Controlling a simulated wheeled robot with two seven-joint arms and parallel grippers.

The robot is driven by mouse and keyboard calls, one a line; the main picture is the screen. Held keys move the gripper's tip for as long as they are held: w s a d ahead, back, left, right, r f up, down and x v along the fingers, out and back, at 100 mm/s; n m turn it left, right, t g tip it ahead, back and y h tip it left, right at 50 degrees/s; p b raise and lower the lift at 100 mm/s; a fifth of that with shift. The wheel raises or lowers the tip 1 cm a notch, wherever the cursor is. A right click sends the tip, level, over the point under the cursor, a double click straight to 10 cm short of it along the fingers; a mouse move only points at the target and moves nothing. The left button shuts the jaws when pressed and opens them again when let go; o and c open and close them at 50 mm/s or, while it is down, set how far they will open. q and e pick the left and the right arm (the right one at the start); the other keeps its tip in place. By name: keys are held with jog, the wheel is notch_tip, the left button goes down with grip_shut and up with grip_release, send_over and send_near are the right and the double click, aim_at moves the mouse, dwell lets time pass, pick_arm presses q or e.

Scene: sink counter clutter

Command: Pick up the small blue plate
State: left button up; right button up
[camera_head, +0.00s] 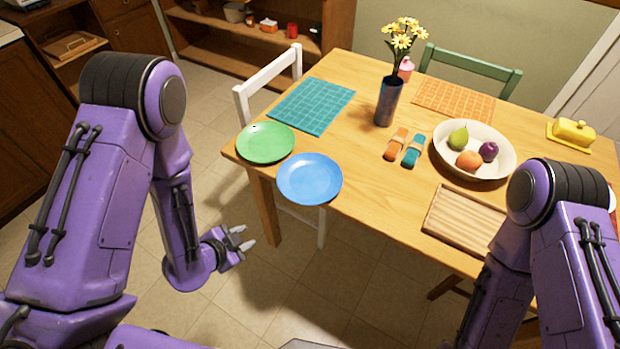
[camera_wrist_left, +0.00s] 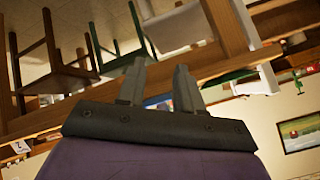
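The small blue plate (camera_head: 310,179) lies flat on the near left edge of the wooden table in the head view, its rim slightly past the edge. My left gripper (camera_head: 242,237) is below and to the left of the plate, off the table and apart from it. Its two fingers stand apart with nothing between them, as the left wrist view also shows (camera_wrist_left: 158,75). A patch of blue shows behind the fingers there, but I cannot tell whether it is the plate. My right gripper is out of view; only its arm shows.
A green plate (camera_head: 265,143) sits just left of the blue plate. The table (camera_head: 350,150) also bears a teal mat (camera_head: 312,105), a flower vase (camera_head: 388,100), a fruit bowl (camera_head: 500,168) and a wooden tray (camera_head: 462,222). A white chair (camera_head: 268,78) stands at the left side.

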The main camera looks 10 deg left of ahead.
aim_at(296, 199)
pick_arm(q)
jog(key=w+d+r+m+h, duration=0.5)
jog(key=r+m, duration=0.2)
jog(key=m, duration=0.6)
jog(key=shift+t, duration=0.5)
jog(key=p+x, duration=0.1)
jog(key=x, duration=0.8)
jog(key=shift+a+f+p, duration=0.1)
jog(key=shift+f+p, duration=0.05)
jog(key=shift+p, duration=0.15)
jog(key=shift+w+f, duration=0.2)
jog(key=shift+w, duration=0.05)
jog(key=shift+r, duration=0.1)
grip_shut()
